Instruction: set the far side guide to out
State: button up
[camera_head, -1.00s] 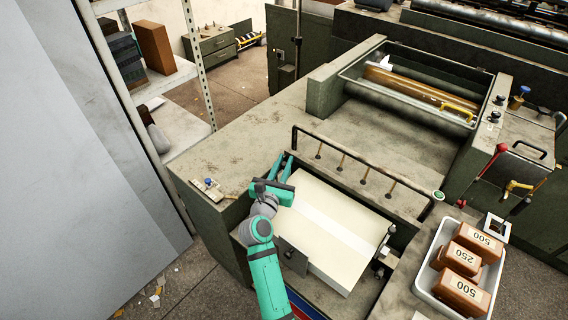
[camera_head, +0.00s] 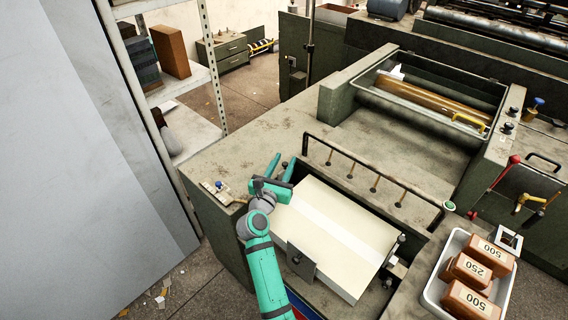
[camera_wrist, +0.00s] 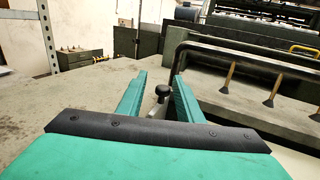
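My gripper (camera_head: 281,163) is open, with two parallel green fingers, over the far left corner of the feeder, beside the pale board stack (camera_head: 340,226). In the wrist view, a black round knob (camera_wrist: 163,91) on a short stem shows between the fingers (camera_wrist: 158,80), nearer the right one; I cannot tell whether it touches. It appears to belong to the far side guide, whose plate is mostly hidden by my gripper. A grey guide plate with a dark knob (camera_head: 300,262) stands against the near side of the stack.
A white tray (camera_head: 431,297) of labelled brown blocks stands at right.

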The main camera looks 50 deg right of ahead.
jog(key=v, duration=1)
jog(key=shift+s+a, duration=0.15)
jog(key=shift+a, duration=0.2)
